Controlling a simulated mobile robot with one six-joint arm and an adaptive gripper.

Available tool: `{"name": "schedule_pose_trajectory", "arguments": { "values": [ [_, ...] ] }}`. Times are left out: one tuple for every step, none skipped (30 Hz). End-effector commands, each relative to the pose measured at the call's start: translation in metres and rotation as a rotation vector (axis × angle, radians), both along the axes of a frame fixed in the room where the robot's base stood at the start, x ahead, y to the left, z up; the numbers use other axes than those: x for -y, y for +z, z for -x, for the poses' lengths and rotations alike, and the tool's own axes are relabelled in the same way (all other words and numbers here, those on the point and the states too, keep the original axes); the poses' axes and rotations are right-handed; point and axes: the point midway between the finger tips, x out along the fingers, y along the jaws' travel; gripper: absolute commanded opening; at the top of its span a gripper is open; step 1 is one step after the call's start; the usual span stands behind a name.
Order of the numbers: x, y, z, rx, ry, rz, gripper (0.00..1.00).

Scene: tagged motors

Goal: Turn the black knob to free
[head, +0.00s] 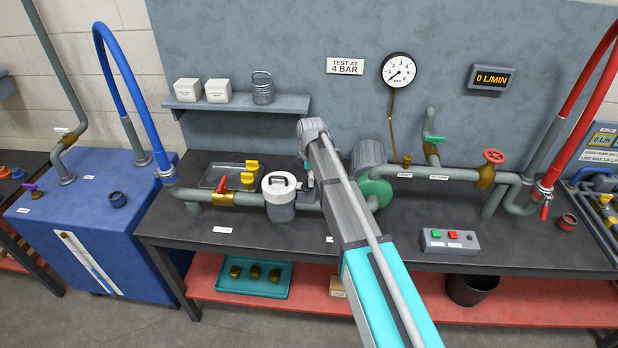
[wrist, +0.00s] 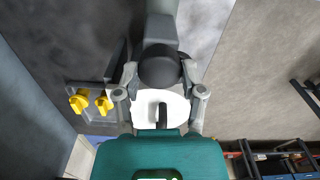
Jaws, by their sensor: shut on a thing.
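The black knob (wrist: 160,66) is a dark round piece in the wrist view, in line with a grey pipe (wrist: 161,25). My gripper (wrist: 159,74) is shut on it, one grey fingertip on each side. In the head view my arm hides the knob and most of the gripper, just right of the white filter pot. No free mark or pointer on the knob can be read.
The white filter pot (head: 281,195) stands close by; its lid shows in the wrist view (wrist: 145,102). A red-handled valve (head: 235,196) and a tray with yellow fittings (head: 208,179) lie left. The pump (head: 375,190) stands right. Clear bench lies in front.

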Motion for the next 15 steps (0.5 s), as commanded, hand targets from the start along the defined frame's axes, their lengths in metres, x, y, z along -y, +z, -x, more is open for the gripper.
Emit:
{"name": "schedule_pose_trajectory", "arguments": {
  "values": [
    [0.0017,-0.0003,0.0009,-0.001,0.044,0.004,0.05],
    [0.0017,-0.0003,0.0008,-0.001,0.073,0.004,0.05],
    [0.0017,-0.0003,0.0008,-0.001,0.110,0.004,0.05],
    [0.0017,-0.0003,0.0008,-0.002,0.137,0.004,0.05],
    [0.0017,-0.0003,0.0008,-0.002,0.164,0.004,0.05],
    [0.0018,-0.0003,0.0008,-0.002,0.199,0.004,0.05],
    [0.0018,-0.0003,0.0008,-0.002,0.224,0.004,0.05],
    [0.0018,-0.0003,0.0008,-0.002,0.247,0.004,0.05],
    [0.0018,-0.0003,0.0008,-0.002,0.278,0.004,0.05],
    [0.0018,-0.0003,0.0008,-0.002,0.299,0.005,0.05],
    [0.0018,-0.0003,0.0007,-0.002,0.320,0.005,0.05],
    [0.0019,-0.0003,0.0007,-0.002,0.345,0.005,0.05],
    [0.0019,-0.0003,0.0007,-0.002,0.362,0.005,0.05],
    [0.0019,-0.0003,0.0007,-0.002,0.379,0.005,0.05],
    [0.0019,-0.0003,0.0006,-0.002,0.397,0.005,0.05]
  ]
}}
